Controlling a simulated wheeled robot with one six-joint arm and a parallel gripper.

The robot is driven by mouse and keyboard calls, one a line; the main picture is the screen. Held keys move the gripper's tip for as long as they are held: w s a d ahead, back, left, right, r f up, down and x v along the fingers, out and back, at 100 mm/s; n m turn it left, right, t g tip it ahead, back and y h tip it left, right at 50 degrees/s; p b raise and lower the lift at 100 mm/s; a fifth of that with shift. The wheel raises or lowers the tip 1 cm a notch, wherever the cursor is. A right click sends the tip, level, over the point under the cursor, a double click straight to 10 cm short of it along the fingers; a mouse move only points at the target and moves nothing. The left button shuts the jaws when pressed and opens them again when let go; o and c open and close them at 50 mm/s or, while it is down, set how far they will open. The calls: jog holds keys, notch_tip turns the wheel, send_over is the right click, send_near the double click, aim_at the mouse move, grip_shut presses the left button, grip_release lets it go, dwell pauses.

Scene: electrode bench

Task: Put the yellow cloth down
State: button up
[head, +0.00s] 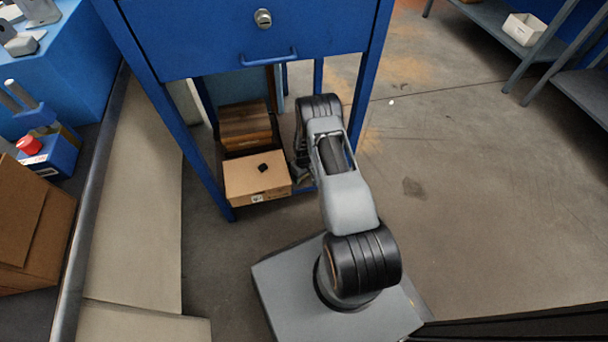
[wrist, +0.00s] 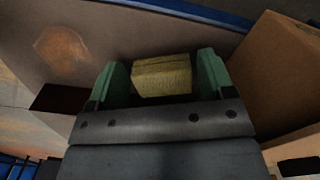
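The yellow cloth (wrist: 163,76), a folded block-like piece, sits between the two green fingers of my gripper (wrist: 163,82) in the wrist view. In the head view my arm reaches in low under the blue bench (head: 250,35). There the cloth and my fingertips are hidden.
A cardboard box (head: 257,180) with a small black item on top stands under the bench, before a wooden crate (head: 245,126). In the wrist view a cardboard box (wrist: 280,75) is close on the right. Blue bench legs (head: 185,130) flank the space. Open floor (head: 480,200) lies right.

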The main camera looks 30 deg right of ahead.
jog(key=shift+o, duration=1.1)
notch_tip(320, 180, up, 12)
jog(key=p, duration=0.5)
jog(key=shift+r, duration=0.2)
